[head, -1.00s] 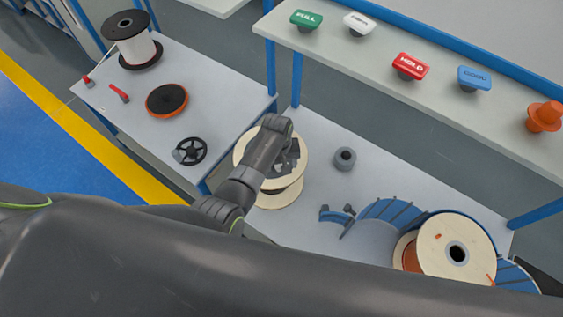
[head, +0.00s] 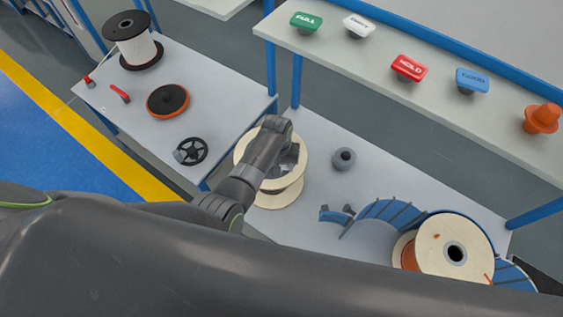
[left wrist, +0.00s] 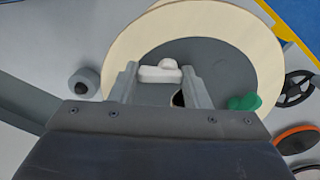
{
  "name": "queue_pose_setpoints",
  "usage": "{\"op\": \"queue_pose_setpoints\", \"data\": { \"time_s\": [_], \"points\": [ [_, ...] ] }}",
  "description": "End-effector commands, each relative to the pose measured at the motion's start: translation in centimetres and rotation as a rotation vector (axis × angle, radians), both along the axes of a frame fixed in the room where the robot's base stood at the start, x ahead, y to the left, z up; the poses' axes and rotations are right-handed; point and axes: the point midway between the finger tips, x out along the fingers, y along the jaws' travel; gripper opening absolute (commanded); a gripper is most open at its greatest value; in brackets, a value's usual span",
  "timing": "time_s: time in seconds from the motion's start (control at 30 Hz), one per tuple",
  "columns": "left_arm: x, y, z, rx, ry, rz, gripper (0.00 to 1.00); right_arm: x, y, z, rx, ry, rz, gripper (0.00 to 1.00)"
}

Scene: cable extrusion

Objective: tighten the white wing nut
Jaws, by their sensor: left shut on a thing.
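The white wing nut (left wrist: 158,73) sits between my left gripper's two fingers in the left wrist view, over a pale wooden spool (left wrist: 245,40) with a grey centre. My left gripper (left wrist: 160,82) is shut on the wing nut. In the head view my left gripper (head: 289,160) reaches over the same pale spool (head: 285,195) and hides the nut. A green part (left wrist: 245,102) shows just right of the fingers in the left wrist view. My right gripper is not in view.
A small grey round part (head: 343,159) stands right of the spool. Farther right are a blue slatted piece (head: 385,213) and a wooden reel (head: 440,245). A black handwheel (head: 190,151) lies on the left table. Labelled blocks, including a red one (head: 409,68), line the shelf.

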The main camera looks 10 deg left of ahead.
Motion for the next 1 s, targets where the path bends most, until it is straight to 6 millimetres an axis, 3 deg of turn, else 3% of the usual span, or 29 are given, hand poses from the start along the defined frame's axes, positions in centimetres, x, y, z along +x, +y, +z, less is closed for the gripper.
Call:
{"op": "queue_pose_setpoints", "data": {
  "time_s": [1.0],
  "points": [
    [-0.52,0.34,0.01,0.001,0.001,-0.966,0.20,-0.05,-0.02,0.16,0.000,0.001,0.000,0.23]
  ]
}}
